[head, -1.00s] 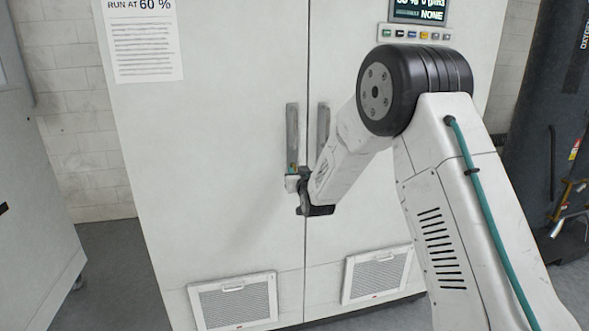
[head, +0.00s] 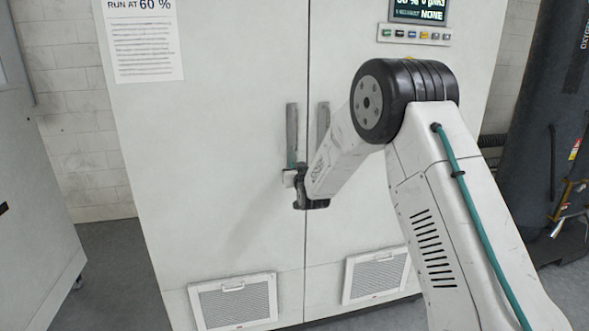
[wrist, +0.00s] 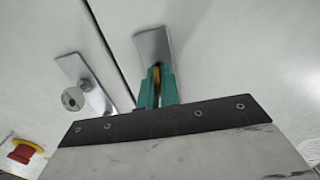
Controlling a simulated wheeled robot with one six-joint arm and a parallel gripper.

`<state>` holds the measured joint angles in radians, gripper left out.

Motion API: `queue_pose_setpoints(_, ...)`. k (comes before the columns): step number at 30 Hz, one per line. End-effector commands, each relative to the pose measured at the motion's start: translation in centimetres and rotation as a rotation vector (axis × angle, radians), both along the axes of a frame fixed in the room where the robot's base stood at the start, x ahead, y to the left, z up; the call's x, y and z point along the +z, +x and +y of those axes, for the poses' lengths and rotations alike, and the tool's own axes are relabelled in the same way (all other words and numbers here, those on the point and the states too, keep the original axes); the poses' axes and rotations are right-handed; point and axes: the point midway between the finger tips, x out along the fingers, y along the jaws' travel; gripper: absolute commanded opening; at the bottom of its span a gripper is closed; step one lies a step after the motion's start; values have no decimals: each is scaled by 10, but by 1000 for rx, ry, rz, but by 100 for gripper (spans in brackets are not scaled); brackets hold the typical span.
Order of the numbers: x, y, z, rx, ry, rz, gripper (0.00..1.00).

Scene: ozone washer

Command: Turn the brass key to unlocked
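My gripper (wrist: 158,88) has two teal fingers close together on a small yellow brass piece, the brass key (wrist: 155,75), in the wrist view. The key is mostly hidden between the fingers, so its turn angle is unclear. A pale metal plate (wrist: 150,42) lies on the cabinet door just behind the fingertips. In the head view my gripper (head: 291,172) is at the lower end of the left door handle (head: 292,130), and the key cannot be made out there.
The white cabinet (head: 220,110) has two doors, vents (head: 233,302) low down and a control panel (head: 414,35). In the wrist view a second plate with a round knob (wrist: 73,99) is across the door seam, and a red and yellow button (wrist: 24,151) is farther left.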

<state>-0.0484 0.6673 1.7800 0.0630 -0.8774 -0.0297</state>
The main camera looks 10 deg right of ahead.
Motion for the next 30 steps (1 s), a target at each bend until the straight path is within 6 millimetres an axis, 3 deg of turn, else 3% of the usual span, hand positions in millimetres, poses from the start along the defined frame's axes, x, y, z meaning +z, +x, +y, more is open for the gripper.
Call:
queue_pose_setpoints(11, 0, 0, -1, 0, 181, 0, 0)
queue_pose_setpoints(30, -1, 0, -2, 0, 781, 0, 0)
